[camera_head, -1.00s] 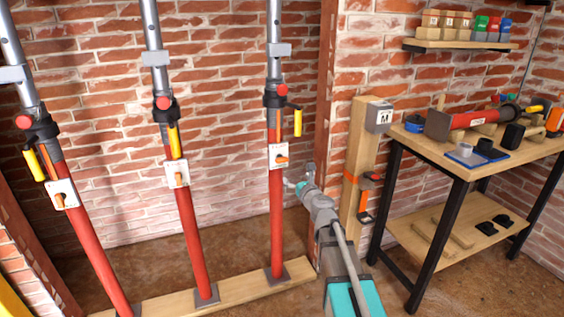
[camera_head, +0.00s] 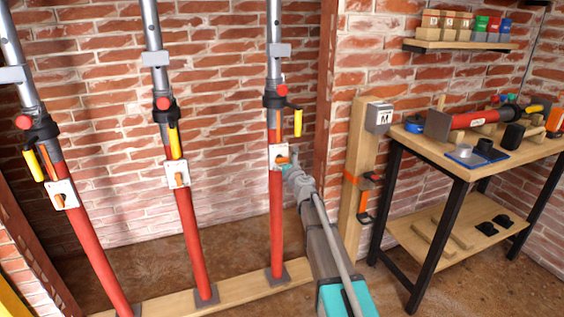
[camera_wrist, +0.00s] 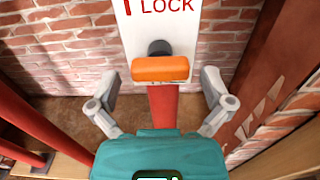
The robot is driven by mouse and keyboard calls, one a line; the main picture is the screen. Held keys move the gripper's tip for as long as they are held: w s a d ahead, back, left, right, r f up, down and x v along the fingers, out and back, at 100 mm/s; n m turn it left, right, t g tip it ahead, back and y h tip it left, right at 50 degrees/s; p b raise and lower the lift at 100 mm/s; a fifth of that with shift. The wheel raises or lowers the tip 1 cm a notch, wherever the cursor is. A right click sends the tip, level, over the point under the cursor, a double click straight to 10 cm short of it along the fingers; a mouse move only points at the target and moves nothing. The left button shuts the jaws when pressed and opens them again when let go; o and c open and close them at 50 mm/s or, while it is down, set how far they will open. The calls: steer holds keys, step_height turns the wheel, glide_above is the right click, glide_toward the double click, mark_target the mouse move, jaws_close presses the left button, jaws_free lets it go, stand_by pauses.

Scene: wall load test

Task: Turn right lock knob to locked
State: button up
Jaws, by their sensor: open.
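The right lock knob (camera_wrist: 160,69) is an orange bar on a dark shaft. It lies level across the lower part of a white plate (camera_wrist: 158,22) marked LOCK in the wrist view. The plate is fixed to the right red prop (camera_head: 276,225). My gripper (camera_wrist: 162,95) is open, one finger on each side below the knob, apart from it. In the head view my gripper (camera_head: 288,165) is at the plate's right side and hides part of the knob.
Two more red props, the middle (camera_head: 190,225) and left (camera_head: 92,240), stand left with their own plates. A yellow handle (camera_head: 295,122) hangs above the right plate. A wooden post (camera_head: 361,150) and workbench (camera_head: 455,170) stand right. A timber sill (camera_head: 240,288) runs below.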

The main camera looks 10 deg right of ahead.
steer(key=shift+x, duration=0.8)
steer(key=c, duration=1)
steer(key=shift+c, duration=0.2)
